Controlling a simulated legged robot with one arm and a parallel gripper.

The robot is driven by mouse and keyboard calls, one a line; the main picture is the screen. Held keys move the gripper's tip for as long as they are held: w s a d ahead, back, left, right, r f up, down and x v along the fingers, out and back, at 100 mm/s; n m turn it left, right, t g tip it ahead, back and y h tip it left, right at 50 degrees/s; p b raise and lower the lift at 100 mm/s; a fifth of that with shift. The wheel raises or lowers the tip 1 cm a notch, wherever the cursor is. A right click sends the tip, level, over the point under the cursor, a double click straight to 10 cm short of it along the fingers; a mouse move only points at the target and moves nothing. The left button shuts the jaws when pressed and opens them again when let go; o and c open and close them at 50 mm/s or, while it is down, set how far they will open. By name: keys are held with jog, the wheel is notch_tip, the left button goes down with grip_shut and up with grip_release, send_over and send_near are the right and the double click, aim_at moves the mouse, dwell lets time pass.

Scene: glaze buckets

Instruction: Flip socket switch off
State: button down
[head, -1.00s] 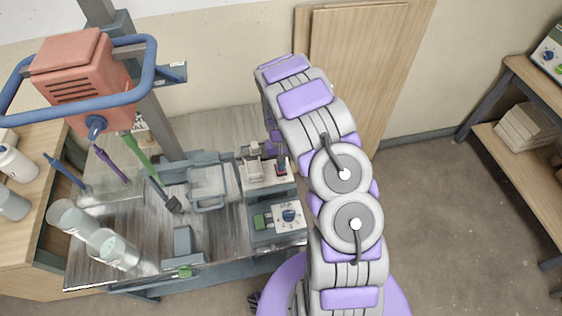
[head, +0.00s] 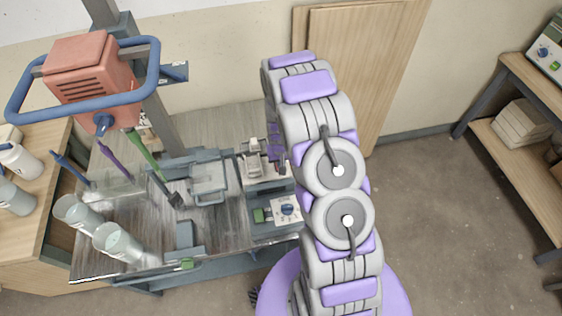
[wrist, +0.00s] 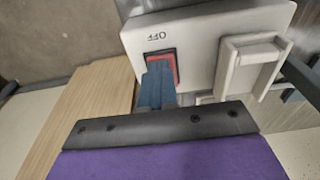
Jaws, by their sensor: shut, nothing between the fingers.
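The socket box is a white unit (wrist: 205,40) in the wrist view, with an upside-down "OFF" mark and a plug-like block on its front. It also shows on the bench in the head view (head: 262,186). Its red rocker switch (wrist: 175,59) sits in a dark frame beside the OFF mark. My gripper (wrist: 158,68) is shut and empty. Its blue-grey fingertips overlap the lower middle of the switch and hide part of it. I cannot tell whether they press on it. In the head view my arm partly covers the switch area.
A control box with a blue dial (head: 287,209) stands in front of the socket. A red mixer motor with a blue handle (head: 90,75) stands on a column at left. Clear beakers (head: 117,243) stand at the bench's left front. The floor at right is clear.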

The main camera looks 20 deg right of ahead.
jog(key=shift+s+a+f, duration=0.15)
jog(key=shift+s+f, duration=0.35)
jog(key=shift+f, duration=0.15)
jog(key=shift+w+r, duration=0.15)
jog(key=shift+w, duration=0.45)
jog(key=shift+r, duration=0.15)
jog(key=shift+w+r+p, duration=0.15)
jog(key=shift+r+p, duration=0.1)
jog(key=shift+p, duration=0.1)
notch_tip(320, 180, up, 14)
jog(key=s+p, duration=0.1)
jog(key=p, duration=0.2)
jog(key=shift+s, duration=0.25)
